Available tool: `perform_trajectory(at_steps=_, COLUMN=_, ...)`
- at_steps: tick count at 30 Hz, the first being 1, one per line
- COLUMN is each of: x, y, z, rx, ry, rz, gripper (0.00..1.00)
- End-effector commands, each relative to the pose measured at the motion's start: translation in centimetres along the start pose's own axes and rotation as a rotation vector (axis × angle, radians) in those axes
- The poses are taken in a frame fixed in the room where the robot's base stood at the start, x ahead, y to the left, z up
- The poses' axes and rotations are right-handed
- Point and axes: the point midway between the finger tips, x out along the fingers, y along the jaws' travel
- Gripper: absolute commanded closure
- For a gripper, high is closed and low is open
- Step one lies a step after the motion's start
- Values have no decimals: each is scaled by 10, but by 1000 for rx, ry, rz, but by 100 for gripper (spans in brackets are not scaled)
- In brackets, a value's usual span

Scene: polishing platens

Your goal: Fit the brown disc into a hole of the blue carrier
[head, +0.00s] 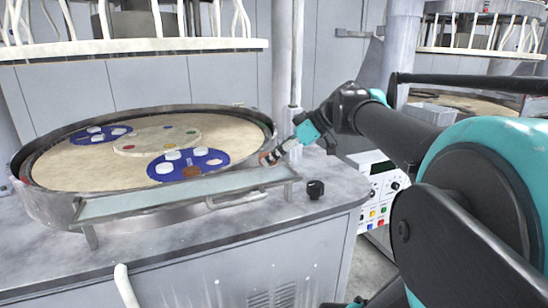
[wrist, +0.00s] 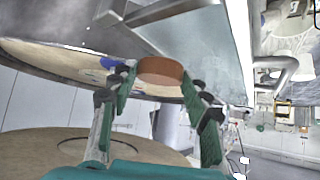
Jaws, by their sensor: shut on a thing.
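My gripper (head: 271,157) is at the right rim of the near polishing platen (head: 75,165), to the right of the near blue carrier (head: 222,154). In the wrist view my gripper (wrist: 158,82) is shut on a brown disc (wrist: 160,70) between its two green fingers. The disc is clear of the carrier. The near carrier holds white discs, a brown round patch (head: 191,171) at its front, and a small tan opening at its right. A second blue carrier (head: 84,136) with white discs lies at the far left of the platen.
A long grey shelf (head: 150,195) runs along the platen's front edge, close below my gripper. A pale hub disc (head: 157,140) with coloured dots sits mid-platen. A black knob (head: 316,188) stands on the grey housing at right. A control panel (head: 380,187) is further right.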

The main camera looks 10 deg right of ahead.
Motion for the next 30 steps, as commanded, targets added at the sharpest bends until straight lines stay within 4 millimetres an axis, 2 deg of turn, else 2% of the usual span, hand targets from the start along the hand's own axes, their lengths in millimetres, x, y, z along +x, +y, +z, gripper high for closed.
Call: perform_trajectory(at_steps=30, x=67, y=27, z=-58, rx=-2, ry=0, rz=-1, gripper=78)
